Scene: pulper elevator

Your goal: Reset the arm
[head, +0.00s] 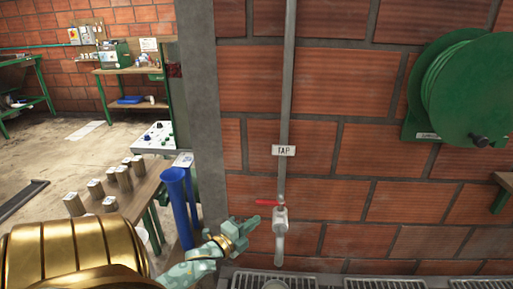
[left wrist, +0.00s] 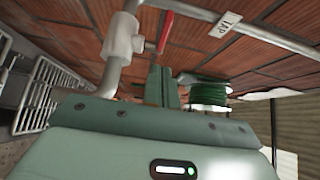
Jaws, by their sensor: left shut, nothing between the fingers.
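My left gripper (head: 246,224) is shut and empty, just left of the tap in the head view. Its closed fingers also show in the left wrist view (left wrist: 160,86), pointing toward the brick wall. The grey tap (head: 280,222) hangs on a vertical pipe, with its spout down. Its red lever (head: 267,202) sticks out to the left, a little above my fingertips. In the left wrist view the tap (left wrist: 122,38) and red lever (left wrist: 165,32) are beside the fingers. I cannot tell whether the fingers touch the lever. My right gripper is in neither view.
A "TAP" label (head: 284,150) is on the pipe. A green hose reel (head: 468,85) is on the wall at right. Metal grates (head: 385,284) lie below the tap. Blue tubes (head: 178,205) and a bench with several metal cans (head: 110,202) stand at left.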

